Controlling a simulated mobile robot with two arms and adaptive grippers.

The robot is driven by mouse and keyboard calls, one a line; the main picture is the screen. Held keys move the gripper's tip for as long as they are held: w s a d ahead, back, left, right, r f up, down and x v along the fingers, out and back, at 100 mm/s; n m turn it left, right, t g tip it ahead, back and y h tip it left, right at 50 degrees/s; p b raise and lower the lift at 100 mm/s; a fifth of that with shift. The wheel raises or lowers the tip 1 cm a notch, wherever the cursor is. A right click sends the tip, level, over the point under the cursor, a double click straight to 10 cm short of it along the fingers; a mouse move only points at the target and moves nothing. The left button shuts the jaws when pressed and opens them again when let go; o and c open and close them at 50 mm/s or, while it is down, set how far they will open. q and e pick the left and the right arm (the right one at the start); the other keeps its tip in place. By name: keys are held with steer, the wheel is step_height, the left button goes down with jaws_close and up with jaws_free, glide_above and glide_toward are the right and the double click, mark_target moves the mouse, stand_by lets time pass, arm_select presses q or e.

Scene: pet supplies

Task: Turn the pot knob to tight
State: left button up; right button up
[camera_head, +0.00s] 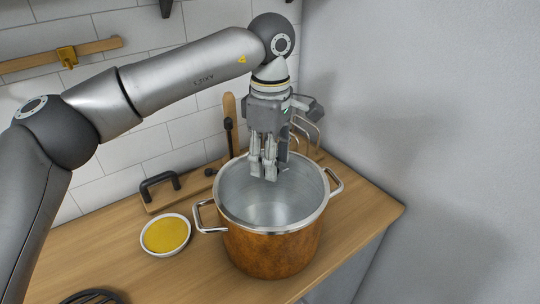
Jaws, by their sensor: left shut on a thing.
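A copper-brown pot (272,251) with a silver rim and two loop side handles stands upright on the wooden counter. Its top is open, and its bare grey inside shows. My left gripper (264,174) points down at the far side of the pot, its fingertips overlapping the far rim and inner wall in the picture. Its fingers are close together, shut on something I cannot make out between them. Whether they touch the pot is unclear. No knob can be made out on the pot. My right gripper is not in view.
A white bowl of yellow contents (165,235) sits left of the pot. Behind are a board with a black handle (160,186) and wire loops (306,130). A dark slatted item (92,297) lies at the front left. A grey wall (430,120) bounds the right.

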arm_select(q)
steer(key=m, duration=0.6)
steer(key=shift+d+p, duration=0.1)
steer(key=shift+p, duration=0.2)
steer(key=shift+m, duration=0.3)
steer(key=o, duration=1)
steer(key=shift+o, duration=0.2)
steer(key=shift+r, duration=0.1)
step_height(320, 180, up, 12)
